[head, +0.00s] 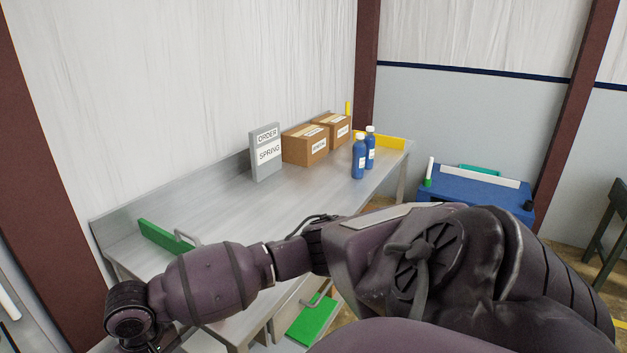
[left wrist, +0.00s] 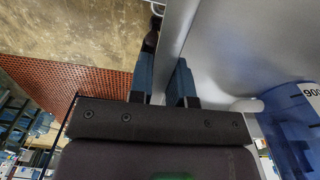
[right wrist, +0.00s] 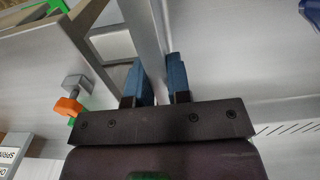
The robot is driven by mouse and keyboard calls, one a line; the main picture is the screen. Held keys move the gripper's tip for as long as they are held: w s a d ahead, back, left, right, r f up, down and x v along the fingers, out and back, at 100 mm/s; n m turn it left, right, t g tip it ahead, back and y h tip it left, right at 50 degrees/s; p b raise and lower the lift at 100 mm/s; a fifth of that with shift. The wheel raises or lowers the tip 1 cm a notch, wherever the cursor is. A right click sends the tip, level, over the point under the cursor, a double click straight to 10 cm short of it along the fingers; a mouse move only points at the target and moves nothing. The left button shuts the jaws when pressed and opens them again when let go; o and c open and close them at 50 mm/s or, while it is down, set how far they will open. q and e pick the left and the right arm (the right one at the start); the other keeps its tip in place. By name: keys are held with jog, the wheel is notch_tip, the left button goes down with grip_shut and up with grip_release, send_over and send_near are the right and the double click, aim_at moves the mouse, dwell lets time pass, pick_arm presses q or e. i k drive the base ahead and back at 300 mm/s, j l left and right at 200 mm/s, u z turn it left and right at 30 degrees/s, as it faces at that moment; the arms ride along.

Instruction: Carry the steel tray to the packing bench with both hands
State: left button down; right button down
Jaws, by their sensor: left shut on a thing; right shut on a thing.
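The steel tray's thin wall (left wrist: 178,32) runs between the fingers of my left gripper (left wrist: 168,80), which is shut on it. In the right wrist view my right gripper (right wrist: 160,80) is shut on a steel wall (right wrist: 146,30) of the tray. In the head view my arms cover both grippers and I cannot clearly make out the tray. The packing bench (head: 225,205) is a long steel table against the wall, partly hidden by my arms.
On the bench stand an order sign (head: 266,153), two cartons (head: 305,145) and two blue bottles (head: 359,160). A green panel with a handle (head: 165,236) is at its left. A blue cabinet (head: 480,190) stands beyond. A blue labelled container (left wrist: 292,125) is near my left gripper.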

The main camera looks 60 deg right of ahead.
aim_at(283, 233)
jog(key=k+l, duration=0.1)
jog(key=l, duration=0.3)
jog(key=k+l, duration=0.15)
jog(key=l, duration=0.25)
jog(key=k+l, duration=0.1)
jog(key=l, duration=1.55)
jog(key=i+l, duration=0.1)
jog(key=l, duration=0.7)
jog(key=i+z, duration=0.05)
